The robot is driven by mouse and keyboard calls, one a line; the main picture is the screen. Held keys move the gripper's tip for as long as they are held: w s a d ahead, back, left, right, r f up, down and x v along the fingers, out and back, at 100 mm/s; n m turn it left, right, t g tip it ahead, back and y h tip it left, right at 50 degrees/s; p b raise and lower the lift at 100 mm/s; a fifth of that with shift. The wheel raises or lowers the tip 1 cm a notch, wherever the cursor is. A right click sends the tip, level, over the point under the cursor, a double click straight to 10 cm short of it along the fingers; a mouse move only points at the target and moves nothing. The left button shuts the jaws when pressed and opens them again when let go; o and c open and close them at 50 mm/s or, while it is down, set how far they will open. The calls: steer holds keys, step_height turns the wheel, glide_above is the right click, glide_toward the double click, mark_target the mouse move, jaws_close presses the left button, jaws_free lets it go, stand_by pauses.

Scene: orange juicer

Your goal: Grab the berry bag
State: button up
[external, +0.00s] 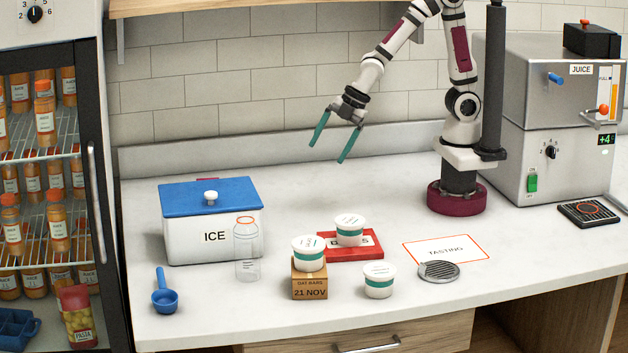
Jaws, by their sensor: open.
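A flat red item (365,254) lies on the counter near the middle. Its white label is partly covered, with letters like "B" and "S" showing; it looks like the berry bag. A white tub with a teal band (349,236) stands on it and hides much of its top. My gripper (328,152) is open and empty, high above the counter, behind the red item and a little to its left in the picture.
Left of the red item, another tub (309,262) sits on a cardboard box (309,285); a third tub (379,287) stands in front. A clear bottle (246,262), ice box (212,235) and blue scoop (165,298) are further left. A tasting card (462,246) and round grate (439,272) lie right.

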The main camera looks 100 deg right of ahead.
steer(key=w+d+f+n+t, duration=0.2)
steer(key=w+f+n, duration=0.3)
steer(key=w, duration=0.5)
steer(key=w+d+f+n+t, duration=0.2)
steer(key=w+f+n, duration=0.3)
steer(key=w+n, duration=0.5)
steer(key=w+d+f+n+t+h, duration=0.1)
steer(key=w+d+f+n+t, duration=0.1)
steer(key=w+f+n, duration=0.3)
steer(key=shift+w+d+f+n+t, duration=0.1)
steer(key=shift+w+n+t, duration=0.5)
steer(key=shift+w, duration=0.65)
steer(key=shift+w+d+f+n+t, duration=0.1)
steer(key=shift+w+n+t, duration=0.2)
steer(key=shift+w+n, duration=0.8)
steer(key=shift+w+r, duration=0.1)
steer(key=shift+w, duration=0.05)
jaws_close()
